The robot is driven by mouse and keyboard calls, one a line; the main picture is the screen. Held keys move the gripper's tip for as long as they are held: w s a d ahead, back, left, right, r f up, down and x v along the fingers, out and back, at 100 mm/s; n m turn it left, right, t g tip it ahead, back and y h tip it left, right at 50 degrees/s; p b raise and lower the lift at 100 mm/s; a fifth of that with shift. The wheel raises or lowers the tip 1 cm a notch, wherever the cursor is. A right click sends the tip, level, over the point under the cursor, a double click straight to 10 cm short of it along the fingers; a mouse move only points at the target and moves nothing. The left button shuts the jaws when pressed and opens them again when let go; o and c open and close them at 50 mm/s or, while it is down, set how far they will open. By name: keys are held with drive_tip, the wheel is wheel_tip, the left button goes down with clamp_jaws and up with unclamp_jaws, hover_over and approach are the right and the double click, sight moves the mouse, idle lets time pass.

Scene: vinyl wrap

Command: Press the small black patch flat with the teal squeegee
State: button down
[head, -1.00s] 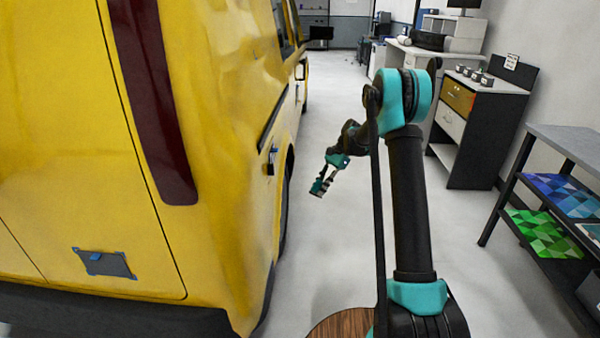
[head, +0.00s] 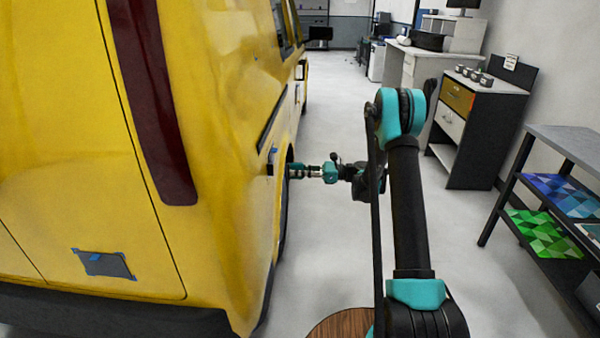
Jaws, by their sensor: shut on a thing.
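A small black patch (head: 270,163) with a bit of blue tape is on the side of the yellow van (head: 228,190). It shows nearly edge-on, so I cannot tell how flat it lies. My gripper (head: 299,171) points left at the van side, just right of this patch. It is shut on the teal squeegee (head: 292,165), which is small and partly hidden by the fingers. I cannot tell whether the squeegee touches the van.
A larger dark grey patch (head: 106,265) with blue tape is on the van's rear. A shelf (head: 575,140) with coloured sheets and a cabinet (head: 478,130) stand at the right. The floor (head: 325,240) between is clear.

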sight(273, 160)
drive_tip(key=shift+w+a, duration=0.1)
drive_tip(key=shift+a, duration=2.65)
drive_tip(key=shift+a, duration=0.65)
drive_tip(key=shift+w, duration=0.1)
drive_tip(key=shift+w, duration=1)
drive_tip(key=shift+w, duration=0.15)
drive_tip(key=shift+w+r, duration=0.1)
drive_tip(key=shift+w, duration=0.9)
drive_tip(key=shift+w+d, duration=0.1)
drive_tip(key=shift+w, duration=0.95)
drive_tip(key=shift+w, duration=0.15)
